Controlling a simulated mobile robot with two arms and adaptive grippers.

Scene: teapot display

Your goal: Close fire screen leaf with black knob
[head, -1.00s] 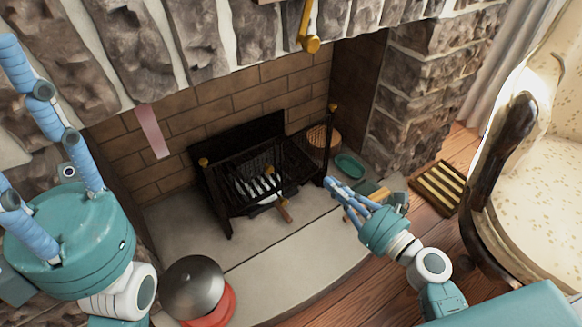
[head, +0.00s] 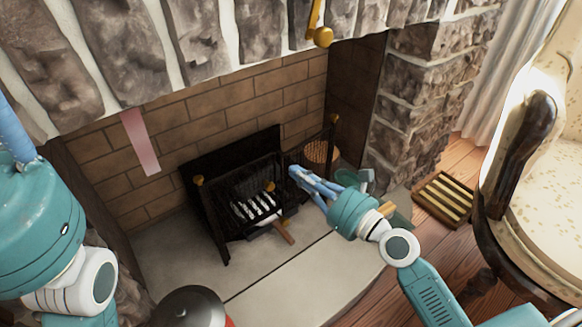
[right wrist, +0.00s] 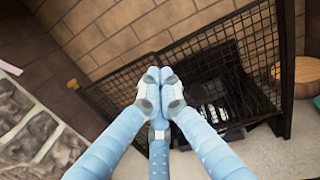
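The black mesh fire screen (head: 225,205) stands before the hearth grate, and its mesh also shows in the right wrist view (right wrist: 230,60). One mesh leaf (head: 298,157) angles back to the right, partly behind my right gripper. I cannot make out a black knob. My right gripper (head: 295,173) has its fingertips together at the screen's right part; contact is unclear. In the right wrist view the fingertips (right wrist: 160,88) meet before the mesh. My left gripper (head: 15,135) is mostly cut off at the left edge.
A brick fireplace wall (head: 235,105) rises behind. A woven basket (head: 318,153) stands behind the right leaf. A slatted wooden tray (head: 443,198) and a patterned armchair (head: 555,180) are at the right. A dark round lid (head: 190,305) is at the bottom.

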